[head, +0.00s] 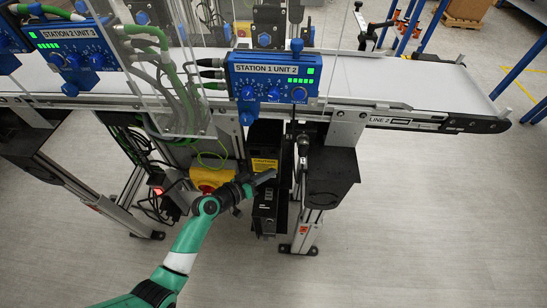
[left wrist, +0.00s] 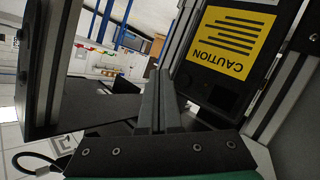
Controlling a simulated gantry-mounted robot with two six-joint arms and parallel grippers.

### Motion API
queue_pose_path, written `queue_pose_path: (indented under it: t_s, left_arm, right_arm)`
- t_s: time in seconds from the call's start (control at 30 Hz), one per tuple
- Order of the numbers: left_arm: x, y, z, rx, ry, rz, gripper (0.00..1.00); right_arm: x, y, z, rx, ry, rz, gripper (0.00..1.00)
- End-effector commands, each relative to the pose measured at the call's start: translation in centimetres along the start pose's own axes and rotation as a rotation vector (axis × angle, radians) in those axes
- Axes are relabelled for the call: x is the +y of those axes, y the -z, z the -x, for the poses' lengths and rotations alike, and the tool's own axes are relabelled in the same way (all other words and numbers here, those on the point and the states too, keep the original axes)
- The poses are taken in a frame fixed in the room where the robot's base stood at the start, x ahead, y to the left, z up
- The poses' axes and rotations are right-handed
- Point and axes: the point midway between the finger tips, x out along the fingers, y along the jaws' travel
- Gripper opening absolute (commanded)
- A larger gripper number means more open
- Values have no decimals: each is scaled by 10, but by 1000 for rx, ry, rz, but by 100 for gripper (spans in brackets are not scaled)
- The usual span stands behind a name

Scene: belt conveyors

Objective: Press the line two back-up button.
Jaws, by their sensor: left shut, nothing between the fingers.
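My left gripper (head: 270,176) is shut and empty, in front of a black box under the line two conveyor. The black box (head: 266,205) carries a yellow caution label (head: 264,164) just above the fingertips. In the left wrist view, the shut fingers (left wrist: 160,76) point toward the gap beside the box, and the caution label (left wrist: 234,42) shows upside down at upper right. A yellow housing (head: 208,178) sits left of the black box, partly covered by my wrist. I cannot make out a button marked back-up. My right gripper is out of view.
The line two conveyor (head: 430,97) runs above, with a blue station 1 unit 2 panel (head: 272,82) on its side. Metal legs (head: 308,222) stand right of the box. Cables and a lit red switch (head: 158,190) lie left. The floor (head: 420,220) at right is clear.

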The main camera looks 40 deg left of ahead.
Motion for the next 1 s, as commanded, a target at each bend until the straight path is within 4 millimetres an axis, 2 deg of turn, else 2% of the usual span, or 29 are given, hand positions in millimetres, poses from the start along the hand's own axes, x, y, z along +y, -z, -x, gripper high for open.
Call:
queue_pose_path:
  t_s: [0.1,0.3,1.0]
  left_arm:
    - [-11,6,-13,2,0,-1,0]
    - [-18,16,-24,1,0,0,0]
    - [-19,19,-25,0,0,0,0]
  right_arm:
    - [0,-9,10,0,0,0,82]
    - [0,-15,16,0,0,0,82]
    - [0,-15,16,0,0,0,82]
